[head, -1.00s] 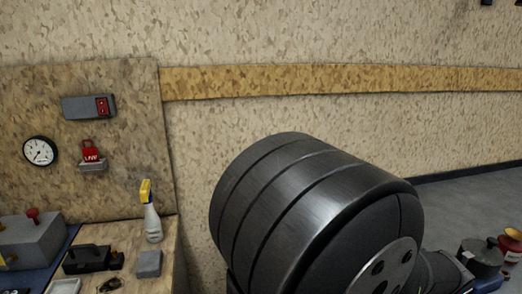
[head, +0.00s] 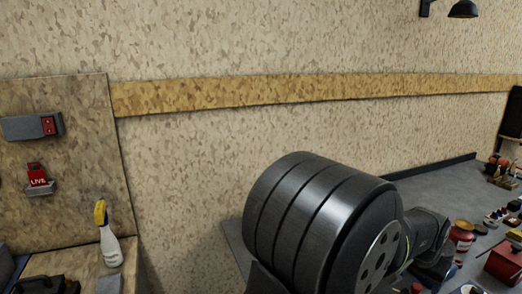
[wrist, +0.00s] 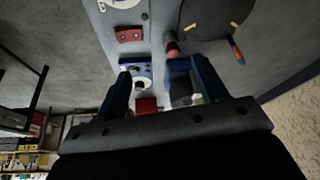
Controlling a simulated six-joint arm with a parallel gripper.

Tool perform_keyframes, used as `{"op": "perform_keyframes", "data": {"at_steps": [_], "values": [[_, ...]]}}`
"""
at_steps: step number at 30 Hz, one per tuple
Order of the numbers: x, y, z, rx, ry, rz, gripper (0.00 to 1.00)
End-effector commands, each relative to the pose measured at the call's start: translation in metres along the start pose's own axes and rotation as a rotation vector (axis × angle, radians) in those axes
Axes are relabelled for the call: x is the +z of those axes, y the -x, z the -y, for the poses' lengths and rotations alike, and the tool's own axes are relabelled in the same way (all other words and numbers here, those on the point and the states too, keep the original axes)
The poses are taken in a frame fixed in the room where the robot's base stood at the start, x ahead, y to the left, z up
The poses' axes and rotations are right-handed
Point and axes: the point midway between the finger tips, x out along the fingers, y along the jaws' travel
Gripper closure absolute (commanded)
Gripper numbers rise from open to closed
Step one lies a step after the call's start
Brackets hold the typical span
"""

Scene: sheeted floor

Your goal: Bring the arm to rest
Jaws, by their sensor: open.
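My gripper (wrist: 158,78) shows in the wrist view with its two dark blue fingers apart. I see nothing clasped between them. A small red block (wrist: 146,105) and a blue-and-white piece (wrist: 140,72) show beyond the fingers; their distance is hard to judge. In the head view, a thick dark ribbed cylinder, which I take as part of my arm, fills the lower middle. The gripper itself is not visible there.
A bench at left holds a spray bottle (head: 109,236); a red LIVE tag (head: 37,175) and a switch box (head: 32,126) are on the board above it. A grey surface at right carries a red box (head: 503,263) and several small items. A lamp (head: 462,9) hangs top right.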

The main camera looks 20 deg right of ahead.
Motion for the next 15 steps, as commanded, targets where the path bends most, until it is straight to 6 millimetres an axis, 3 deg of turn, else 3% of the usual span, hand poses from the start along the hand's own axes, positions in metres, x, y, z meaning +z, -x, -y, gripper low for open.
{"op": "perform_keyframes", "data": {"at_steps": [6,15], "values": [[0.0,-0.026,0.036,-0.002,0.007,0.005,0.34],[-0.002,-0.041,0.057,-0.002,0.005,0.002,0.34]]}}
